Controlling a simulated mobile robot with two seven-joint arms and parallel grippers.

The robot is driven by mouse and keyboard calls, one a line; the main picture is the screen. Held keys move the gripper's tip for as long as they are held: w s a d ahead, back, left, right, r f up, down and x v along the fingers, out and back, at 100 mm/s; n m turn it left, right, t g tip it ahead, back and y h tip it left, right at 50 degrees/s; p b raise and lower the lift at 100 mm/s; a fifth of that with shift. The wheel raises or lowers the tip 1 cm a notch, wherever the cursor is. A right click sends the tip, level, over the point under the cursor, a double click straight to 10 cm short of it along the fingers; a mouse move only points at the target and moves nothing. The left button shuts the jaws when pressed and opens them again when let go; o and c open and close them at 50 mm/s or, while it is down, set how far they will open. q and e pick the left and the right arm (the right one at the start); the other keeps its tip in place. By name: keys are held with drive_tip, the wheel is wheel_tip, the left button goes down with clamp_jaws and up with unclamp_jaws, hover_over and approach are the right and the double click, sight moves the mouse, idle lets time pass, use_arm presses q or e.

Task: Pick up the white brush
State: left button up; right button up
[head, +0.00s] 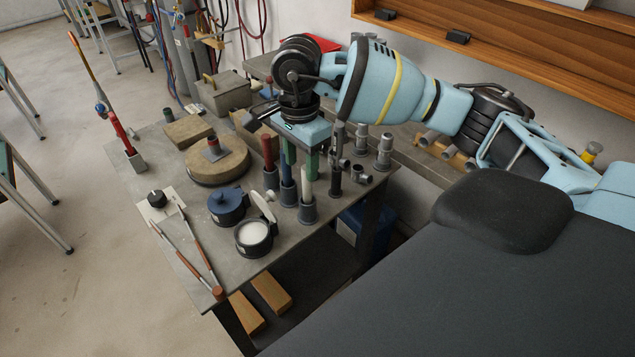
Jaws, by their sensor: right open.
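The white brush (306,185) shows as a white upright stick in a dark grey cup (307,212) on the workbench. Its lower end is hidden in the cup. My right gripper (300,166) is above and beside it, pointing down, with its green fingers apart. The fingers hang close to the top of the white brush, and I cannot tell whether they touch it. Nothing is seen held in them. My left gripper is not in view.
Red (267,153), blue (288,186) and black (336,182) sticks stand close by in cups. A blue pot (227,204) and an open jar (253,236) are in front. A round block (217,160) stands left. Grey fittings (384,152) stand right.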

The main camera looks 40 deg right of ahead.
sight(307, 184)
drive_tip(key=shift+d+r, duration=0.1)
drive_tip(key=shift+d, duration=0.5)
drive_tip(key=shift+a+f, duration=0.15)
drive_tip(key=shift+f, duration=0.3)
drive_tip(key=shift+w+d+f+p, duration=0.1)
drive_tip(key=shift+d+f+p, duration=0.1)
drive_tip(key=shift+f, duration=1.55)
drive_tip(key=shift+d+f+p, duration=0.1)
drive_tip(key=shift+f+p, duration=0.05)
drive_tip(key=shift+f, duration=1.55)
clamp_jaws()
drive_tip(key=shift+r, duration=5.05)
